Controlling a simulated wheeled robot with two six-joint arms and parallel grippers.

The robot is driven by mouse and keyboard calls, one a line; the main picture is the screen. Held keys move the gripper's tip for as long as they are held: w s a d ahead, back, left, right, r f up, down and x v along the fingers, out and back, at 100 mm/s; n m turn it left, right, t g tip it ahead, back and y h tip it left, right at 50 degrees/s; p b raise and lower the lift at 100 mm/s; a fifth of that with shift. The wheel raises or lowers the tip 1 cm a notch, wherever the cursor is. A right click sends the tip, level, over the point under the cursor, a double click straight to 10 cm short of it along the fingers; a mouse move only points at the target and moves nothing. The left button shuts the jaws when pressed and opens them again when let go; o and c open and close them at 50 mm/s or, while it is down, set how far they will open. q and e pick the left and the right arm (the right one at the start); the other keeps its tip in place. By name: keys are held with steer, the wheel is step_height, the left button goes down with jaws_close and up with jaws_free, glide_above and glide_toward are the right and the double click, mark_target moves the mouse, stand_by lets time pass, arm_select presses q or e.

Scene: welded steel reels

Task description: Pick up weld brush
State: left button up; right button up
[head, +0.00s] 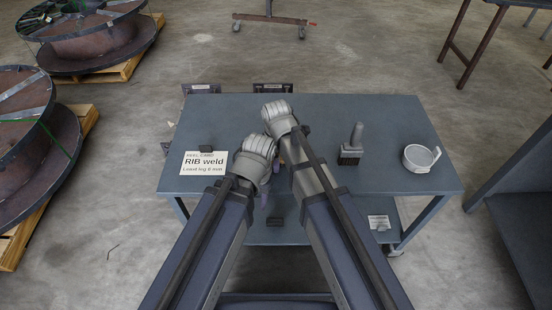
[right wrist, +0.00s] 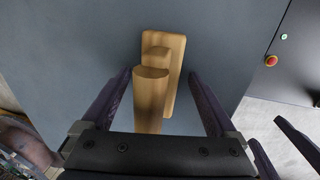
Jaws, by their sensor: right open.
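A tan wooden piece (right wrist: 152,95), with an upright handle on a long flat block, stands on the grey surface in the right wrist view. It looks like the weld brush, but its bristles are not visible. My right gripper (right wrist: 160,78) is open, with one dark purple finger on each side of the handle and visible gaps. In the head view my right gripper (head: 284,155) is mostly hidden under its own wrist. My left gripper (head: 263,192) hangs low at the table's front; its jaw opening is hidden. A grey-handled, dark-bristled brush (head: 352,145) stands right of my arms.
The grey table (head: 400,120) also holds a white RIB weld sign (head: 203,163) and a pale round cup (head: 420,157). A small dark block (head: 275,221) and a label (head: 379,222) lie on the lower shelf. Large steel reels (head: 35,140) stand at left.

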steer(key=shift+c, duration=0.2)
jaws_close()
stand_by(0.5)
